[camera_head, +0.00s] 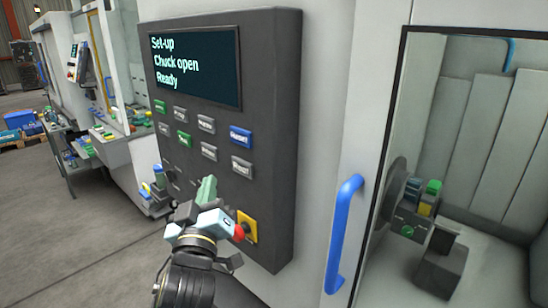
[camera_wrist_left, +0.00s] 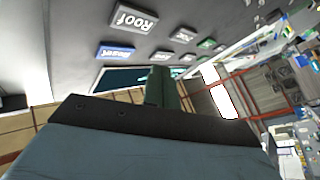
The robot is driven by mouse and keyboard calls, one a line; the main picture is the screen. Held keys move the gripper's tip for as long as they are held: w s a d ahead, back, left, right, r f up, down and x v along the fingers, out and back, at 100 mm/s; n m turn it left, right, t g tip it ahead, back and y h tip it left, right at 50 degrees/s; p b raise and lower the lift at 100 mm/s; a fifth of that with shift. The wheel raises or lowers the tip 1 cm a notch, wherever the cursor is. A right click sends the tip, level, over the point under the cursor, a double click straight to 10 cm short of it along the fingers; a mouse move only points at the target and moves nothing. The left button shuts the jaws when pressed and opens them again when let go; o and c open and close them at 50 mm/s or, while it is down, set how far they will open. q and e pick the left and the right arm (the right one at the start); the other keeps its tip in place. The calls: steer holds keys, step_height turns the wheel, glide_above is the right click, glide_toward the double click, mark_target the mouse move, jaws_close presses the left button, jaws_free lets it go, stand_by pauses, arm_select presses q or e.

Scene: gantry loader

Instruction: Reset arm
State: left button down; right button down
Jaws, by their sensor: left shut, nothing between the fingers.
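My left gripper (camera_head: 207,186) is in front of the lower part of the dark control panel (camera_head: 272,150), with its green fingers shut and empty. Whether it touches the panel cannot be told. The panel's screen (camera_head: 197,65) reads "Set-up, Chuck open, Ready". The gripper and wrist hide some lower buttons. My right gripper is not in view.
A red knob (camera_head: 239,231) on a yellow plate (camera_head: 248,222) sits close beside the gripper. A blue door handle (camera_head: 342,232) stands to the right. Behind the window is a chuck (camera_head: 394,190). Open floor (camera_head: 60,240) lies left; other machines stand behind.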

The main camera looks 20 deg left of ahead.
arm_select(q)
steer(key=s+d+f+m+g+h, duration=0.1)
steer(key=s+f+m+g+h, duration=0.2)
steer(key=f, duration=0.6)
steer(key=s+d+f+m+g+h, duration=0.15)
steer(key=s+f+g, duration=0.25)
steer(key=f, duration=0.5)
steer(key=s+d+f+m+g+h, duration=0.2)
steer(key=s+f+m+g, duration=0.25)
steer(key=s+f, duration=0.35)
steer(key=s+d+f+m+g+h, duration=0.1)
steer(key=s+d+f+m+g, duration=0.3)
steer(key=s, duration=0.5)
step_height(320, 180, down, 29)
steer(key=s+a+n+g+b, duration=0.1)
steer(key=s+a+g+b, duration=0.1)
steer(key=b, duration=0.2)
steer(key=s+a+f+g+b, duration=0.1)
steer(key=s+a+f+b, duration=0.1)
steer(key=s+f, duration=1.4)
step_height(320, 180, down, 2)
steer(key=shift+a+f+b, duration=0.1)
steer(key=shift+a+b, duration=0.1)
steer(key=shift+b, duration=0.7)
